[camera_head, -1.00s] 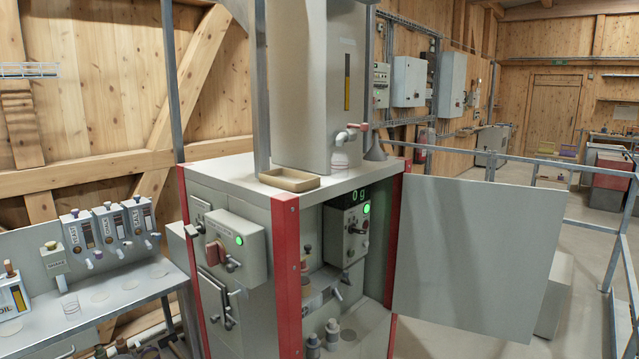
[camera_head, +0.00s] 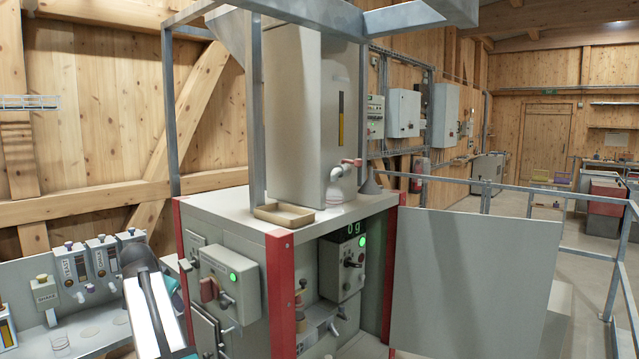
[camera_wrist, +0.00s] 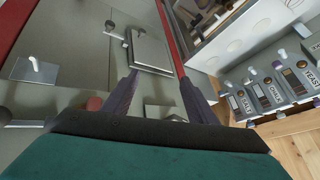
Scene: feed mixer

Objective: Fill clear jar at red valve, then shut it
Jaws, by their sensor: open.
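A clear jar (camera_head: 335,191) stands on top of the grey cabinet, under a tap on the tall hopper. The tap carries a red valve handle (camera_head: 352,162). The jar is faint, and I cannot tell whether anything is in it. My gripper (camera_wrist: 158,78) shows in the wrist view with its two dark fingers apart and nothing between them. It is over the cabinet's side, away from the jar. My arm enters the head view at the lower left; the gripper itself cannot be made out there.
A shallow tan tray (camera_head: 284,214) sits left of the jar on the cabinet top (camera_head: 330,222). Metal posts (camera_head: 256,110) rise beside the hopper. An open grey door panel (camera_head: 475,270) stands at the right. A bench with labelled dispensers (camera_head: 70,268) is at the left.

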